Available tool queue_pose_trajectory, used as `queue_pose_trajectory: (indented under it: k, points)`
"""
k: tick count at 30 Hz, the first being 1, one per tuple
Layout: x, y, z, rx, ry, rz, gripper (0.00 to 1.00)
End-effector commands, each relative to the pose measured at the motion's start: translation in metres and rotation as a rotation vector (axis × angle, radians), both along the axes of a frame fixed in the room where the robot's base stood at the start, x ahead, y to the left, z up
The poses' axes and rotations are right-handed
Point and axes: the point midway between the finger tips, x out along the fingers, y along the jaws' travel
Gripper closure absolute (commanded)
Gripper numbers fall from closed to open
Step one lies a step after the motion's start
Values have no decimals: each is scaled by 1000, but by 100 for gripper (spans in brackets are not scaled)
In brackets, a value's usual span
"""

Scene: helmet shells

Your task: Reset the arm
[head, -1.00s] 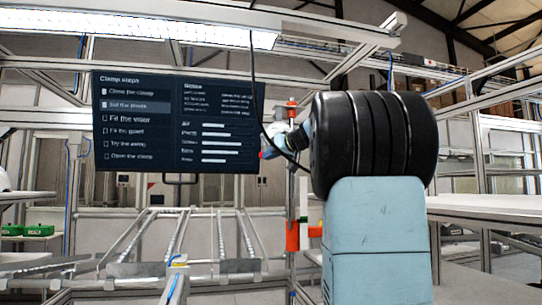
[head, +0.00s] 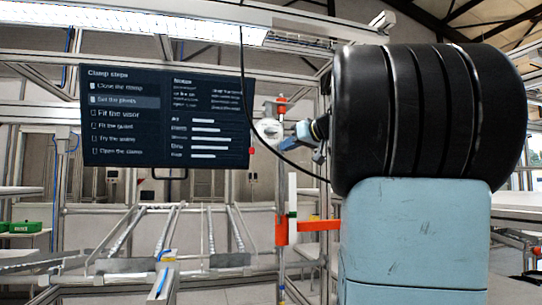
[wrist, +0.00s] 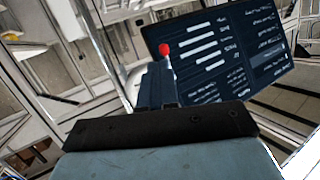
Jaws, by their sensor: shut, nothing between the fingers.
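My arm fills the right of the head view, with a thick black ridged joint above a pale blue link. The small blue and dark end of the arm, with my gripper (head: 305,134), shows just left of the black joint, largely hidden by it. In the wrist view my gripper (wrist: 160,82) shows as a dark narrow shape beyond a black bar and a blue-grey housing. It looks shut and holds nothing. A red knob (wrist: 165,48) shows at its far end, in front of a dark screen (wrist: 225,55); I cannot tell what it belongs to.
The screen with clamp steps (head: 165,117) hangs left of my arm. An upright post with an orange bracket (head: 300,228) stands close to the arm. A black cable (head: 250,100) hangs between. Metal rails (head: 180,235) stand below, green bins (head: 25,227) far left.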

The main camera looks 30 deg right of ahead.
Motion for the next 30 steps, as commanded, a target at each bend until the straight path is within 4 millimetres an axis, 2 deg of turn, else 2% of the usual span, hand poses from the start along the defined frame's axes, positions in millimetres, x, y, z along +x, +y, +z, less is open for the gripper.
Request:
queue_pose_trajectory:
  k: [7, 11, 14, 18, 20, 24, 30]
  points:
    - [-3, 1, -2, 2, 4, 1, 100]
    - [-7, 20, -19, 24, 56, 11, 100]
    - [-16, 54, -51, 54, 149, 30, 100]
    - [-40, 110, -111, 84, 319, 44, 100]
    - [-54, 133, -138, 88, 389, 44, 100]
    - [-92, 178, -201, 65, 544, 31, 100]
    - [-158, 224, -293, -26, 723, -21, 100]
